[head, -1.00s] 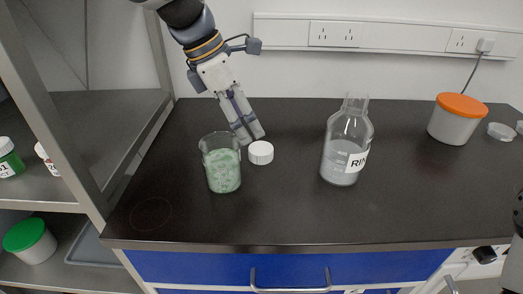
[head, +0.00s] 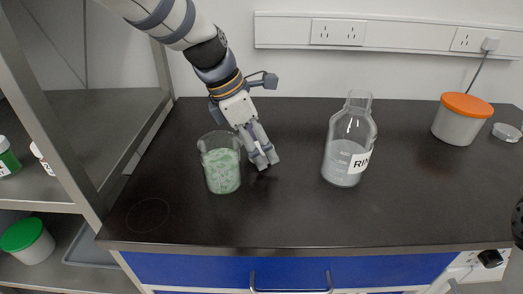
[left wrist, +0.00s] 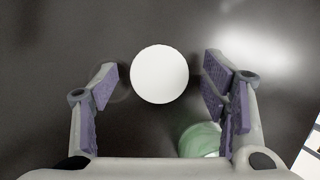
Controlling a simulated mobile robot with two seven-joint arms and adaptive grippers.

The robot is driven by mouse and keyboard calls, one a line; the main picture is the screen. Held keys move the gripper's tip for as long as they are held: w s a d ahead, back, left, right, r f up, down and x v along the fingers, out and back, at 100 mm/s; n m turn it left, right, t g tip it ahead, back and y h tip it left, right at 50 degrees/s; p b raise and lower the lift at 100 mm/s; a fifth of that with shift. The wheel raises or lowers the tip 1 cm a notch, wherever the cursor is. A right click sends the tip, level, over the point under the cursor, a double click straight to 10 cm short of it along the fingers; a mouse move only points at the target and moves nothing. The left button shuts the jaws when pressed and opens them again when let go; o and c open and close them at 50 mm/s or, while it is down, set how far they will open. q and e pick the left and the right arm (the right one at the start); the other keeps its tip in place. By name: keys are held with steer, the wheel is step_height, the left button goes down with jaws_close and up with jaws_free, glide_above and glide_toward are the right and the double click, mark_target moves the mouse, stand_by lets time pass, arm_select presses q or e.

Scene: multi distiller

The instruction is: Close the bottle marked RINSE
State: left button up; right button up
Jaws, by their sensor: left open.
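The bottle marked RINSE (head: 347,150) is clear glass with an open neck and stands upright on the dark bench, right of centre. A white round cap (left wrist: 160,74) lies on the bench, seen from above in the left wrist view; in the head view my gripper hides it. My left gripper (head: 265,166) points down over the cap, left of the bottle. In the left wrist view its purple-padded fingers (left wrist: 161,90) are open, one on each side of the cap, with gaps to it. My right gripper does not show clearly.
A glass beaker of green granules (head: 221,168) stands just left of my left gripper, and also shows in the left wrist view (left wrist: 200,139). A tub with an orange lid (head: 462,119) stands at the back right. Bench space between gripper and bottle is clear.

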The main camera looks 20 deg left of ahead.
arm_select(q)
steer(key=shift+c, duration=0.4)
steer(key=c, duration=0.8)
steer(key=shift+o, duration=0.2)
steer(key=shift+r, duration=0.25)
step_height(320, 180, up, 2)
steer(key=shift+r, duration=0.15)
steer(key=s+d+r+p, duration=0.2)
steer(key=s+d+r, duration=0.6)
steer(key=s+r, duration=0.2)
steer(key=shift+s+r, duration=0.15)
steer(key=shift+s, duration=0.6)
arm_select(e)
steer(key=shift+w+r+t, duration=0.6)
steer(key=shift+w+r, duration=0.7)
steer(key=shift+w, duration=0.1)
